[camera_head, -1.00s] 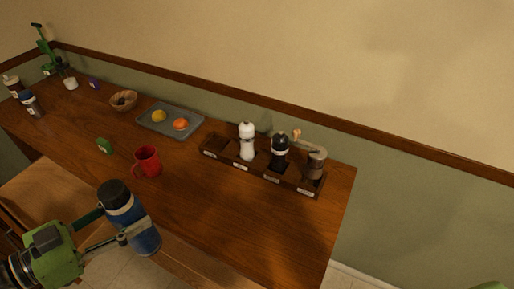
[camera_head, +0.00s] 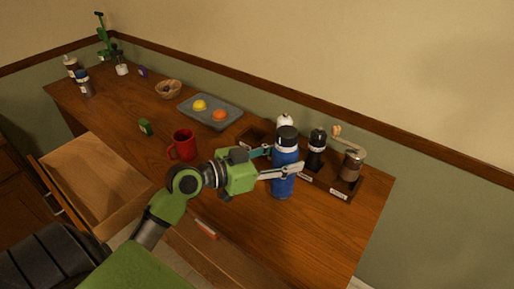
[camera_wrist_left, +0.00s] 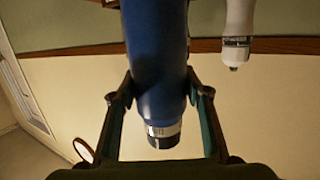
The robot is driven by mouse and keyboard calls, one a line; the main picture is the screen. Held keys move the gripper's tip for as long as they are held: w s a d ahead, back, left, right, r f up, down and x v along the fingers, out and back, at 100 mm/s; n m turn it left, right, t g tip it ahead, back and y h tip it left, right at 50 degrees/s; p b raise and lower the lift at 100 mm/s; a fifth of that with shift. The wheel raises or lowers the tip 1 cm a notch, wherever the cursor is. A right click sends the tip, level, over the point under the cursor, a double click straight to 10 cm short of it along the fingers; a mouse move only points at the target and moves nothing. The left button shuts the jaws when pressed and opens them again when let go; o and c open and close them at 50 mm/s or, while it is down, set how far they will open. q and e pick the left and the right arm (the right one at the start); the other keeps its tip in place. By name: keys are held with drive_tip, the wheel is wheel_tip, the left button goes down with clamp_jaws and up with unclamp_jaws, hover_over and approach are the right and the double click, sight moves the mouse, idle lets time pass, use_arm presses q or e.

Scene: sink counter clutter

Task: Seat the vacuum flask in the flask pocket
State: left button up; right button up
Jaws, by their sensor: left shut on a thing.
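The vacuum flask (camera_head: 283,186) is blue with a pale band and a black cap. My left gripper (camera_head: 278,163) is shut around its upper body and holds it upright in front of the wooden rack (camera_head: 322,186). In the left wrist view the flask (camera_wrist_left: 157,55) stands between the two fingers, cap end downward in the picture. The rack's left compartment (camera_head: 249,136) looks empty, but the flask and gripper hide part of it. I cannot tell which compartment is the flask pocket. My right gripper is not in view.
A white mill (camera_head: 285,121), a black mill (camera_head: 317,150) and a crank grinder (camera_head: 351,164) stand in the rack. A red mug (camera_head: 183,145) is left of my gripper. A grey tray (camera_head: 226,106) holds fruit behind. The counter's right front is clear.

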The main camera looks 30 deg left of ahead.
use_arm(q)
drive_tip(key=w+a+r+n+y+b, duration=0.45)
drive_tip(key=a+r+n+y, duration=0.65)
drive_tip(key=y, duration=0.3)
drive_tip(key=w+a+f+p, duration=0.1)
drive_tip(key=w+a+f, duration=0.8)
drive_tip(key=w+f, duration=0.2)
drive_tip(key=shift+w+f+m+t+p, duration=0.3)
drive_tip(key=shift+w+f+t, duration=0.1)
drive_tip(key=shift+f, duration=0.5)
drive_tip(key=o, duration=1.5)
drive_tip(key=shift+s+d+f, duration=0.1)
drive_tip(key=shift+s, duration=0.1)
drive_tip(key=b+v, duration=0.1)
drive_tip(key=v, duration=1)
drive_tip(key=shift+s+d+r, duration=0.1)
drive_tip(key=shift+s+r, duration=0.1)
drive_tip(key=shift+s, duration=0.2)
